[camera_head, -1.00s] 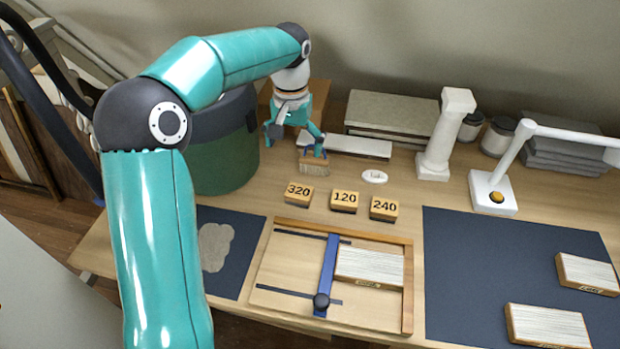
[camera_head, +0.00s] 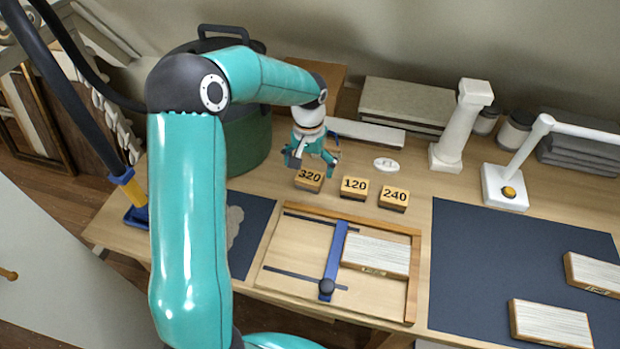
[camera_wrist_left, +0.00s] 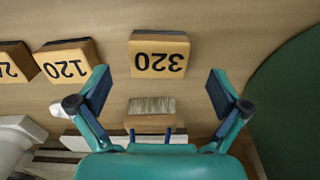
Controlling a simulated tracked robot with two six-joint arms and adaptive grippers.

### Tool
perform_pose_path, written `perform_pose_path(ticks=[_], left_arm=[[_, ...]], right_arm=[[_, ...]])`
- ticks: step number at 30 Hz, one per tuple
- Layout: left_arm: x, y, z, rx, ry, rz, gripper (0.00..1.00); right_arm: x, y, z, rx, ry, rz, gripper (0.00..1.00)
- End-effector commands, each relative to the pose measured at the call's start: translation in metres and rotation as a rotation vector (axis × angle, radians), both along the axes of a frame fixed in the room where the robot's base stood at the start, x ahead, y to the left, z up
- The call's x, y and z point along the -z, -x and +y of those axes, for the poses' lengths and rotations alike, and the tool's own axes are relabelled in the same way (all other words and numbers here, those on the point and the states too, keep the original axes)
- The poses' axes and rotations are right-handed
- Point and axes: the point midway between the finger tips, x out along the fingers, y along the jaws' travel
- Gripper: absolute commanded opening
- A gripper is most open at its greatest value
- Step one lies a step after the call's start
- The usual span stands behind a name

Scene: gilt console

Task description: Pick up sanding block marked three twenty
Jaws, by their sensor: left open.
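The sanding block marked 320 (camera_head: 309,179) lies on the wooden bench at the left end of a row of three blocks. My left gripper (camera_head: 312,165) is open just above and behind it, and its fingers hide part of the block's back edge. In the left wrist view the 320 block (camera_wrist_left: 159,54) shows upside down, ahead of and between the spread fingertips (camera_wrist_left: 158,88); nothing is between the fingers. The 120 block (camera_head: 354,188) and 240 block (camera_head: 393,198) stand to its right. My right gripper is not in view.
A brush (camera_wrist_left: 150,108) lies behind the 320 block. A dark green bin (camera_head: 249,143) stands close on the left. A wooden jig (camera_head: 290,256) with a blue bar lies in front. A white oval piece (camera_head: 386,164) and a white column (camera_head: 461,125) are behind right.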

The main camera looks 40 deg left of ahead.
Motion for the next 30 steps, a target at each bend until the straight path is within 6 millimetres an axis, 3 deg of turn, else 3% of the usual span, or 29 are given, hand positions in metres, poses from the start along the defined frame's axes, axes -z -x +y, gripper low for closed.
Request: perform_pose_path(ticks=[9,17,28,30], left_arm=[[0.040,-0.001,-0.001,-0.001,0.002,0.002,1.00],[0.044,-0.002,-0.001,-0.001,0.001,0.000,1.00],[0.043,-0.002,-0.001,0.000,0.001,0.000,0.40],[0.043,-0.002,-0.001,0.000,0.001,0.000,0.35]], right_arm=[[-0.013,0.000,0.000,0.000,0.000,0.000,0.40],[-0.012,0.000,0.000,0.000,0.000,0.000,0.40],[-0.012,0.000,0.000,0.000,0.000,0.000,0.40],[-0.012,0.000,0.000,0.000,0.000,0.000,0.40]])
